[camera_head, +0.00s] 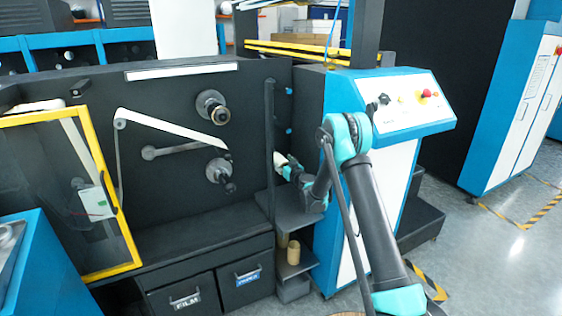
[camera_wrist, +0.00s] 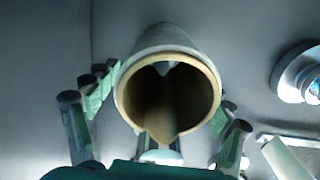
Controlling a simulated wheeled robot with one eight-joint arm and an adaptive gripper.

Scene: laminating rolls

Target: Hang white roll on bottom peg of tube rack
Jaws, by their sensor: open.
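The white roll (camera_wrist: 170,45) is a hollow tube with a tan cardboard core, seen end-on in the wrist view. It shows small and pale in the head view (camera_head: 280,162), at the tip of my gripper (camera_head: 287,172). My gripper's fingers stand open on both sides of the roll, with gaps beside it. The tube rack appears to be the dark upright panel with blue pegs (camera_head: 289,131), right of the machine front. The roll is at the height of its lower part. A pale tip shows inside the core; I cannot tell whether it is a peg bearing the roll.
Two spindles (camera_head: 213,107) stick out of the dark machine front at left. A small shelf below my gripper holds tan rolls (camera_head: 293,252). The control cabinet (camera_head: 395,100) stands close at right. A yellow-framed door (camera_head: 60,120) is at far left.

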